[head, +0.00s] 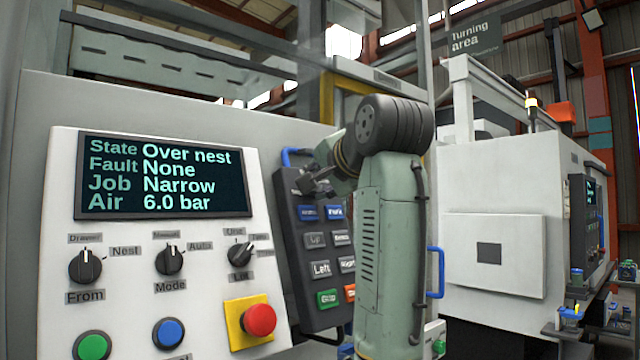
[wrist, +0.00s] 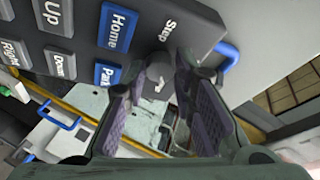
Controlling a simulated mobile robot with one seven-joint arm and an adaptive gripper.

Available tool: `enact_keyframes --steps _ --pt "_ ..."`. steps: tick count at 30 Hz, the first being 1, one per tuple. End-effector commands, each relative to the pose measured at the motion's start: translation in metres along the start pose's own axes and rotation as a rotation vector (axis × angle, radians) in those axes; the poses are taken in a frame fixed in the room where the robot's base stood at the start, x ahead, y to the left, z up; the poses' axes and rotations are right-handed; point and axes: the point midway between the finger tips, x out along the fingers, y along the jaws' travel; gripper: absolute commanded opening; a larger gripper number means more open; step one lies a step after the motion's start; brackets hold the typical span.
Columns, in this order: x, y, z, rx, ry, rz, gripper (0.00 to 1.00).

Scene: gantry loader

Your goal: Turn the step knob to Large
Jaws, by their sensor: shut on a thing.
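The step knob (wrist: 157,77) is a dark round knob with a pale mark, beside the label "Step" on the dark pendant (wrist: 185,25) in the wrist view. My gripper (wrist: 155,90) has its two purple-padded fingers around the knob, shut on it. In the head view my gripper (head: 317,182) is at the top of the pendant (head: 290,240) and hides the knob there. I cannot read the knob's position names or tell which setting it points to.
Pendant buttons, such as the blue Home button (wrist: 117,27), lie close to my fingers. A blue handle (wrist: 226,57) sticks out at the pendant's edge. In the head view, a panel has a screen (head: 160,177), selector knobs and a red stop button (head: 260,319).

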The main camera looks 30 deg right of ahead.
Motion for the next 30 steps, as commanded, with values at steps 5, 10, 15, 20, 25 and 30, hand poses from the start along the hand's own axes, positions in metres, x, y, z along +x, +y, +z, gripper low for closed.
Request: enact_keyframes --steps 5,10,15,20,25,30 --pt "0.0003 -0.0008 0.0006 0.05 -0.002 0.018 0.0" --pt "0.0002 -0.0005 0.0001 0.072 -0.001 0.027 0.0" --pt "0.0001 -0.0004 -0.0001 0.077 0.0 0.029 0.0" --pt "0.0002 -0.0004 -0.0001 0.077 0.0 0.028 0.0" --pt "0.0002 -0.0005 -0.0001 0.076 0.0 0.028 0.32" --pt "0.0002 -0.0006 -0.0001 0.075 0.0 0.028 0.43"
